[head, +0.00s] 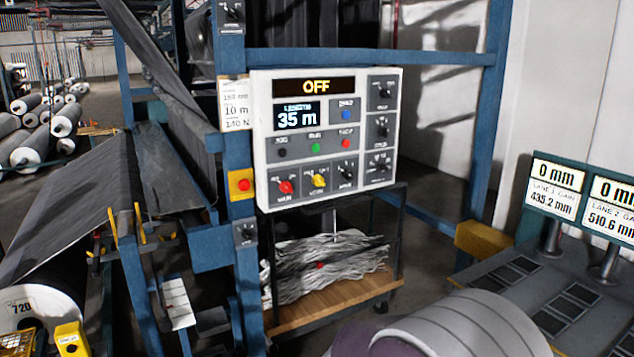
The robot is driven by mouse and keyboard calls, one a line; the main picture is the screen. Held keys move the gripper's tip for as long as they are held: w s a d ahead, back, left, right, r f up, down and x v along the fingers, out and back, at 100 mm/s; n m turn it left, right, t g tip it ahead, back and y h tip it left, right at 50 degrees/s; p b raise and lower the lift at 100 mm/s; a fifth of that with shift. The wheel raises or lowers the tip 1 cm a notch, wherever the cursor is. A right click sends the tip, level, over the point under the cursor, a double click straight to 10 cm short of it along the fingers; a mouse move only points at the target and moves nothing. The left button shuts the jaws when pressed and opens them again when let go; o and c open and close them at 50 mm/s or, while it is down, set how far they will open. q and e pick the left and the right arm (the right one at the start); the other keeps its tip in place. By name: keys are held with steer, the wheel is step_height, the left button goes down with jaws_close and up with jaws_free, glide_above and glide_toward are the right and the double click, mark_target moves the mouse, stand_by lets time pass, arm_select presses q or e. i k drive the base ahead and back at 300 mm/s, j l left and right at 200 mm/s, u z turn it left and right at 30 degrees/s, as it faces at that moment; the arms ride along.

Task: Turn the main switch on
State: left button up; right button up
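A white control panel (325,135) is mounted on a blue frame in the middle of the head view. Its top display (316,87) reads OFF in yellow, and a smaller screen (297,117) reads 35 m. In its lower row is a red rotary knob (286,187), with a small label below that appears to read MAIN. A yellow knob (318,180) and a black knob (346,173) sit to its right. The exact angle of the red knob is hard to tell. Neither of my grippers is in view.
A red button on a yellow box (241,184) is left of the panel. A cart (335,310) with crumpled grey material stands below. Two readout displays (557,190) stand at right. A rounded grey form (470,330) fills the bottom edge; I cannot tell what it is.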

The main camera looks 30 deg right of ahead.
mark_target(285, 186)
steer(key=i+l+u, duration=0.1)
steer(key=l, duration=0.35)
steer(key=i+l, duration=0.15)
steer(key=l, duration=0.3)
steer(key=i+l+u, duration=0.15)
steer(key=l, duration=0.3)
steer(key=i+l, duration=0.1)
steer(key=l, duration=0.4)
steer(key=i+l+u, duration=0.15)
steer(key=l, duration=0.3)
